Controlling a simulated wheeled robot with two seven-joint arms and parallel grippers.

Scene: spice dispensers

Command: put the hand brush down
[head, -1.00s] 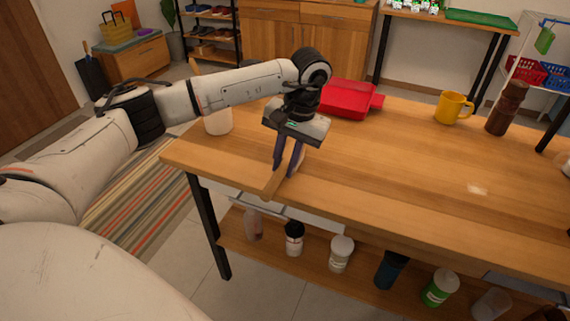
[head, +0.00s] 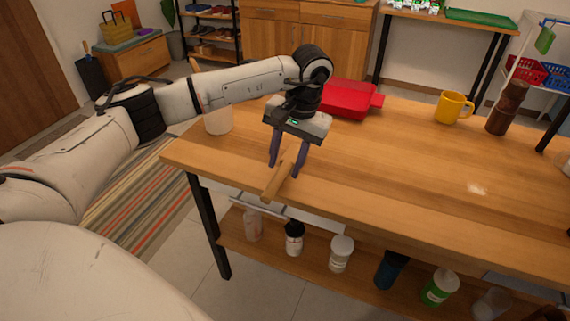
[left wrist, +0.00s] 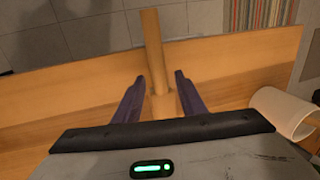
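The hand brush (head: 275,186) lies on the wooden table near its front left edge. Its wooden handle points toward the front and sticks out past the edge; the brush end is hidden under my gripper. My left gripper (head: 285,170) is open above the brush, with one purple finger on each side of the handle. In the left wrist view the handle (left wrist: 152,40) runs between the spread fingers (left wrist: 160,80), with a gap on both sides. My right gripper is not in view.
A whitish cup (head: 219,121) stands left of my gripper. A red pan-like object (head: 347,101) lies behind it. A yellow mug (head: 452,107) and a brown mill (head: 507,108) stand farther right. Several jars stand on the shelf below (head: 312,270). The table's middle is clear.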

